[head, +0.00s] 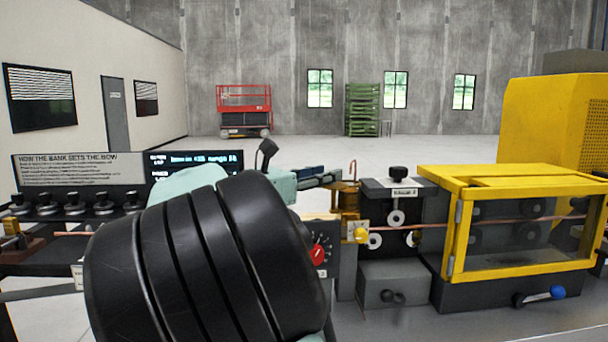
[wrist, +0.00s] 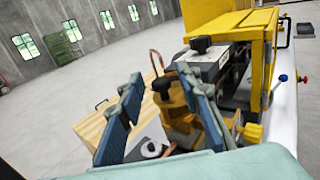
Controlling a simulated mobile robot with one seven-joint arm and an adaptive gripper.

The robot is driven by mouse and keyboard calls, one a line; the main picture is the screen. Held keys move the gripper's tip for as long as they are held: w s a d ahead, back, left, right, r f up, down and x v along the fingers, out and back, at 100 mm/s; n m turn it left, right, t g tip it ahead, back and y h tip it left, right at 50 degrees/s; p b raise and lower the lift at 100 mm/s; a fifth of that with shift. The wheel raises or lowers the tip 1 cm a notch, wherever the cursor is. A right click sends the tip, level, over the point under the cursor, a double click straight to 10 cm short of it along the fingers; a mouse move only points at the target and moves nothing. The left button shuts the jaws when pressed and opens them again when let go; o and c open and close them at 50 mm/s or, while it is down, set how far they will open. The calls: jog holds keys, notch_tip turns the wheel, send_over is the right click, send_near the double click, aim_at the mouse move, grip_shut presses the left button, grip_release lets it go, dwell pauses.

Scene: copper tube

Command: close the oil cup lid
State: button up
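An amber, brass-coloured cup-like part (wrist: 174,103), which looks like the oil cup, stands beyond and between my fingers in the wrist view. A dark round piece (wrist: 162,85) shows at its top; I cannot tell whether this is the lid, or whether the lid is open. In the head view the amber part (head: 349,203) stands just right of my fingertips. My gripper (wrist: 160,76) has its two blue-grey fingers spread, with nothing held between them. It also shows in the head view (head: 338,175), above and left of the amber part.
A thin bent copper tube (head: 352,168) rises behind the amber part. Right of it stand a dark block with a black knob (head: 398,173) and a yellow-framed guard (head: 455,240). A red dial (head: 318,254) is below my gripper. My arm hides much of the machine's left-centre.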

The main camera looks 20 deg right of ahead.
jog(key=shift+x, duration=0.75)
grip_shut()
